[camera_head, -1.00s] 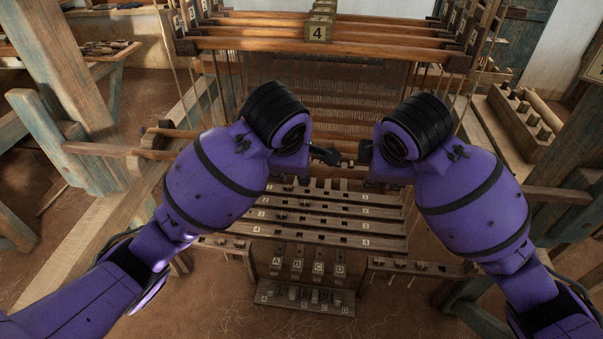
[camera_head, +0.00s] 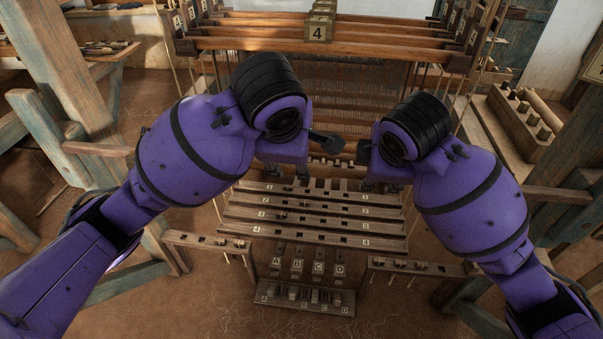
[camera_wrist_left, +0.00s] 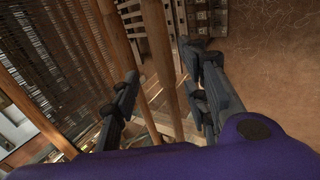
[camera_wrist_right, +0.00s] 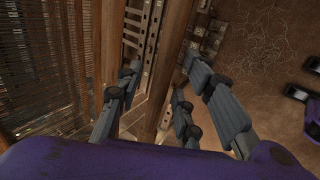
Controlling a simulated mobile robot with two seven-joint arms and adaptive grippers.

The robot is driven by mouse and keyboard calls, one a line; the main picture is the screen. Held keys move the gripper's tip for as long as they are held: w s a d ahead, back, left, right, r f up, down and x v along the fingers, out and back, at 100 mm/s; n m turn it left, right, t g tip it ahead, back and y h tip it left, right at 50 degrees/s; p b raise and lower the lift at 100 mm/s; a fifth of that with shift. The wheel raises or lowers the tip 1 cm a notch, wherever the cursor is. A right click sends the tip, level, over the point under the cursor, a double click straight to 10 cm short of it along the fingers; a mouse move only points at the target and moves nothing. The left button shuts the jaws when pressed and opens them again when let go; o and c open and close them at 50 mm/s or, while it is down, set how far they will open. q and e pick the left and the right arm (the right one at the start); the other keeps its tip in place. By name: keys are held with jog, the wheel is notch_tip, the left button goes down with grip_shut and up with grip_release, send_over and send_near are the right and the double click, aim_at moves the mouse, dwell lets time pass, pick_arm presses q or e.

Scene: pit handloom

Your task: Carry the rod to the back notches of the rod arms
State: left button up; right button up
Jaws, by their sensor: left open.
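A round wooden rod (camera_wrist_left: 162,65) runs between the fingers of my left gripper (camera_wrist_left: 163,90) in the left wrist view. The fingers are apart, with visible gaps beside the rod. A second round bar (camera_wrist_left: 112,35) lies just left of it. In the right wrist view, a brown wooden rod (camera_wrist_right: 168,65) passes between the spread fingers of my right gripper (camera_wrist_right: 160,72); I cannot tell if they touch it. In the head view my left gripper (camera_head: 287,172) and right gripper (camera_head: 380,185) are over the loom's middle, and my wrists hide most of the rod. I cannot make out the back notches.
Numbered slotted bars (camera_head: 310,212) lie below the grippers, with lettered blocks (camera_head: 298,268) nearer. Heddle shafts (camera_head: 330,47) hang behind. Blue-grey posts (camera_head: 65,95) flank the loom. A pegged wooden tray (camera_head: 520,120) is at the right.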

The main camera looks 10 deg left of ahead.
pick_arm(q)
jog(key=v, duration=0.6)
pick_arm(e)
jog(key=v, duration=1.2)
pick_arm(q)
jog(key=shift+s, duration=0.1)
pick_arm(e)
jog(key=shift+f, duration=0.1)
